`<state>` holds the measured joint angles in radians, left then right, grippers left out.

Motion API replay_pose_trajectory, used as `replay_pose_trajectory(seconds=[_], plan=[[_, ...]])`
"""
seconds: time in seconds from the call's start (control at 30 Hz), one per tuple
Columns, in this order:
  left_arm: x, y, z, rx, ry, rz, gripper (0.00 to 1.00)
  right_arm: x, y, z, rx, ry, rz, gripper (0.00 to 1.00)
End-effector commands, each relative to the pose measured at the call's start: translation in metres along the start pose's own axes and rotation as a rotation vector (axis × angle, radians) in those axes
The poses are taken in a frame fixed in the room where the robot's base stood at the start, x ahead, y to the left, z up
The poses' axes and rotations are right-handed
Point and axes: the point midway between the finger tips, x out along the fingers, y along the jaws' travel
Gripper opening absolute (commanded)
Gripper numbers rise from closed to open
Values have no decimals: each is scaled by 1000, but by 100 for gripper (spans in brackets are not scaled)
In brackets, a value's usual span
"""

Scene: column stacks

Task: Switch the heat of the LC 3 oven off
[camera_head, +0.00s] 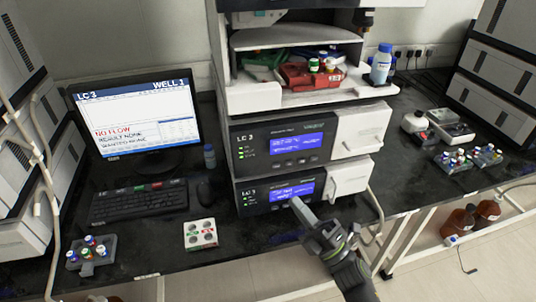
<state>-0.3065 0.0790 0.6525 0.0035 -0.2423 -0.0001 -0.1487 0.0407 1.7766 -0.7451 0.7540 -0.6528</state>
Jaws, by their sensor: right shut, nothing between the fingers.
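The LC 3 stack (229,120) stands in the middle of the bench. Its lower module (254,198) and the module above it (250,143) are both labelled LC 3, with lit blue screens and small green lights. Which module is the oven I cannot read. My right gripper (299,204) is shut and empty, its tip in front of the lower module's screen, near its lower edge and buttons. Whether it touches the panel I cannot tell. The tip hides part of that panel. My left gripper is not in view.
A monitor (136,118) reading LC 3, WELL 1 and NO FLOW, a keyboard (137,201) and a white button box (200,234) are left of the stack. A vial rack (91,252) sits at the front left. More racks (468,159) lie on the right bench.

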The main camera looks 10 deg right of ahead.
Motion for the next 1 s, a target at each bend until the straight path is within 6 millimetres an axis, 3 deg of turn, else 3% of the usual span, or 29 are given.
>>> replay_pose_trajectory(seconds=[0.57, 1.0], plan=[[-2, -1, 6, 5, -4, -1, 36, 7, 3, -5, -26, 46, 17, 0], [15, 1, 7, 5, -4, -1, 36, 46, -25, 22, -27, 47, 17, 0]])
